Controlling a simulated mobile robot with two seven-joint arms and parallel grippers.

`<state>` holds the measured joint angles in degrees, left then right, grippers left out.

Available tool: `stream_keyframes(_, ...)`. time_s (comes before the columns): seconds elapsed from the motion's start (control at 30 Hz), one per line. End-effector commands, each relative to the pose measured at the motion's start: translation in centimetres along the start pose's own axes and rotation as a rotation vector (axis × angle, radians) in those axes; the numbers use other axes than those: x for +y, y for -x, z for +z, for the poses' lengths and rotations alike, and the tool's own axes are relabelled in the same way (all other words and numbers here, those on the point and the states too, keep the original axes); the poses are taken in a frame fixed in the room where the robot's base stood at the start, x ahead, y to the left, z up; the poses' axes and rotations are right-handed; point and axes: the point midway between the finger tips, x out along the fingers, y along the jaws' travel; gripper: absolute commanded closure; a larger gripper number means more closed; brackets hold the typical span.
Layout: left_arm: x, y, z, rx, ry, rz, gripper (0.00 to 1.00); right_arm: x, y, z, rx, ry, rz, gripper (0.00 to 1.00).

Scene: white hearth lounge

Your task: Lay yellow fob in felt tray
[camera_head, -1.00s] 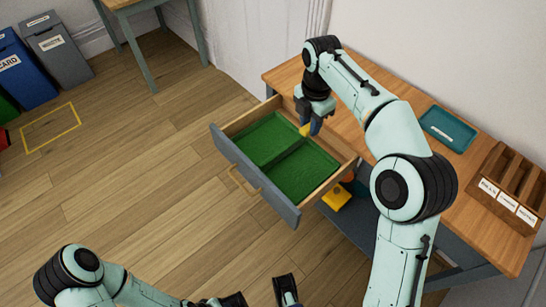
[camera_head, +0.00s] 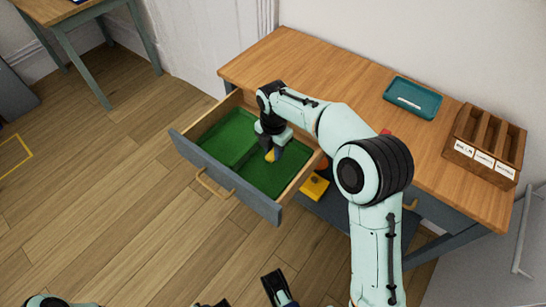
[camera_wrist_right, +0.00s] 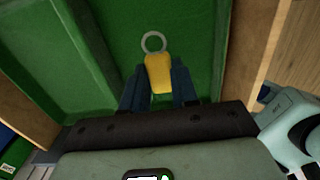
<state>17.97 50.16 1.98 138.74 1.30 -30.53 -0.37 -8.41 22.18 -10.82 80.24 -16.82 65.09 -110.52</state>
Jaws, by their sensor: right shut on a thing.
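The yellow fob (camera_wrist_right: 158,73) with its metal ring is between the fingers of my right gripper (camera_wrist_right: 158,88), which is shut on it. In the head view the fob (camera_head: 270,155) shows as a small yellow patch at the fingertips of my right gripper (camera_head: 270,153), pointing down. It is over the right-hand compartment of the green felt tray (camera_head: 262,180) in the open drawer. I cannot tell whether the fob touches the felt. My left gripper (camera_head: 247,294) is partly cut off at the bottom edge, and its jaw state is unclear.
The drawer front (camera_head: 225,178) sticks out from the wooden table (camera_head: 290,65). A teal tray (camera_head: 412,98) and a wooden rack with labelled slots (camera_head: 485,140) stand on the table. A yellow object (camera_head: 314,188) is below, beside the drawer.

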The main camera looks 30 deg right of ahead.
Motion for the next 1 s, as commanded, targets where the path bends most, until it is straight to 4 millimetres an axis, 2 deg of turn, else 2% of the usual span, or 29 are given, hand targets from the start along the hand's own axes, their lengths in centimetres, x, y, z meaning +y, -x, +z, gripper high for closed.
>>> stream_keyframes(0.03, -0.2, -0.6, -0.5, 0.013, 0.002, -0.001, 0.57, -0.1, -1.4, 0.0, 0.002, 0.001, -0.004, 1.00)
stream_keyframes(0.2, -0.5, -1.2, -1.5, 0.042, 0.004, -0.003, 0.57, -0.1, -3.7, 0.0, 0.001, 0.000, -0.004, 1.00)
stream_keyframes(0.77, -0.5, -1.4, -2.0, 0.057, 0.005, -0.004, 0.57, 0.0, -4.6, 0.0, 0.001, 0.000, -0.002, 1.00)
stream_keyframes(0.8, -0.5, -1.4, -2.1, 0.059, 0.005, -0.004, 0.57, 0.0, -4.6, 0.0, 0.001, 0.000, -0.002, 0.68)
stream_keyframes(0.87, -0.5, -1.4, -2.0, 0.058, 0.005, -0.004, 0.57, 0.0, -4.6, 0.0, 0.001, 0.000, -0.001, 0.49)
stream_keyframes(0.9, -0.5, -1.4, -2.0, 0.058, 0.005, -0.004, 0.57, 0.0, -4.6, 0.0, 0.001, 0.000, -0.001, 0.46)
stream_keyframes(1.0, -0.5, -1.4, -2.0, 0.058, 0.005, -0.004, 0.57, 0.0, -4.5, 0.0, 0.000, 0.000, -0.001, 0.46)
